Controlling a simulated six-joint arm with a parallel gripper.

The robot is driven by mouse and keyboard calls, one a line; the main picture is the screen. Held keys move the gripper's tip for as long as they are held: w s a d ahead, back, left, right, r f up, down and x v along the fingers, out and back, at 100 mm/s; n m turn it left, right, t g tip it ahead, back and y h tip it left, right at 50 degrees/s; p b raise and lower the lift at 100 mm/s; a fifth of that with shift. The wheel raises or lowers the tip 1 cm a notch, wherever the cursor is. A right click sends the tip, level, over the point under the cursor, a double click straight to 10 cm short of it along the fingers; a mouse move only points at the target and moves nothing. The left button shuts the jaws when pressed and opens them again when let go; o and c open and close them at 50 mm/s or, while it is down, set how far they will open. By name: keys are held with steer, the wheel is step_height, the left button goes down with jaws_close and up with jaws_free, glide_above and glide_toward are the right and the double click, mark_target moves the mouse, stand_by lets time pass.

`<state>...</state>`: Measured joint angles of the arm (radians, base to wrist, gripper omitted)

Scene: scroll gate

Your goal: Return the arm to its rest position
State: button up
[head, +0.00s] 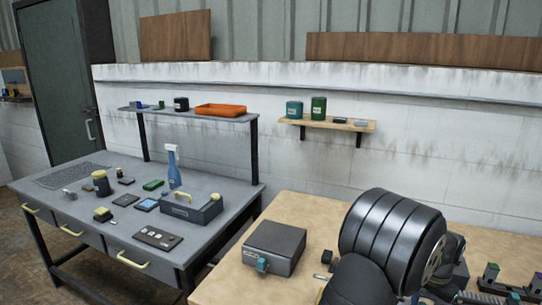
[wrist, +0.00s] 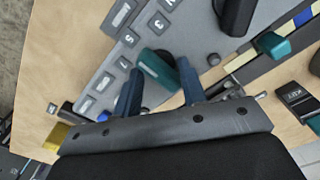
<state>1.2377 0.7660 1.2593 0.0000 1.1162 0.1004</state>
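In the wrist view my gripper (wrist: 160,75) has two blue fingers standing apart. A teal piece with a dark end (wrist: 158,68) shows between and beyond the fingertips, close to them. I cannot tell whether either finger touches it. In the head view my black arm fills the lower right over the wooden table, and my gripper is not visible there.
On the wooden table (head: 215,285) a dark grey box (head: 275,245) with a teal knob (head: 262,265) stands left of my arm. In the wrist view another teal handle (wrist: 273,44) and a black labelled block (wrist: 296,100) lie right. A cluttered grey workbench (head: 80,210) stands at left.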

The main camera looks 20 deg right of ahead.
steer(key=shift+m, duration=1.2)
step_height(320, 180, up, 11)
steer(key=shift+r, duration=0.1)
steer(key=o, duration=1.2)
steer(key=shift+o, duration=0.8)
steer(key=shift+w, duration=0.1)
steer(key=w+a+r+m, duration=0.7)
steer(key=r+m, duration=0.1)
steer(key=m, duration=0.1)
step_height(320, 180, down, 10)
steer(key=shift+s, duration=0.15)
steer(key=shift+d+r, duration=0.1)
steer(key=shift+r, duration=0.05)
